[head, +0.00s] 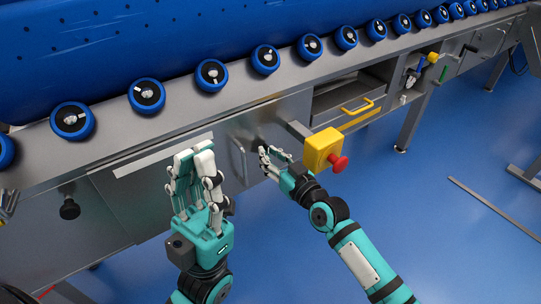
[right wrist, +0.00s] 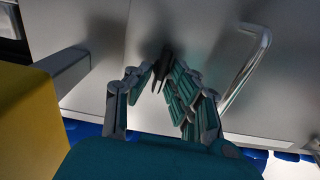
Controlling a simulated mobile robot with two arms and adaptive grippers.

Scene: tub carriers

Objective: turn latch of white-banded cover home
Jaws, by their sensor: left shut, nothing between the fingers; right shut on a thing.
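A long white band (head: 162,154) runs along the steel front panel at left, partly behind my left gripper. A dark latch (right wrist: 165,63) stands out from a steel panel in the right wrist view, beside a bent metal handle (right wrist: 250,68). My right gripper (head: 266,156) is shut on this latch; its fingers close around it from both sides and hide part of it. Whether this panel belongs to the white-banded cover, I cannot tell. My left gripper (head: 192,158) is shut and empty, fingers pointing up in front of the panel.
A yellow box with a red button (head: 338,163) juts out close to my right gripper. A black knob (head: 69,208) sits on the panel at far left. An open drawer with a yellow handle (head: 357,106) is further right.

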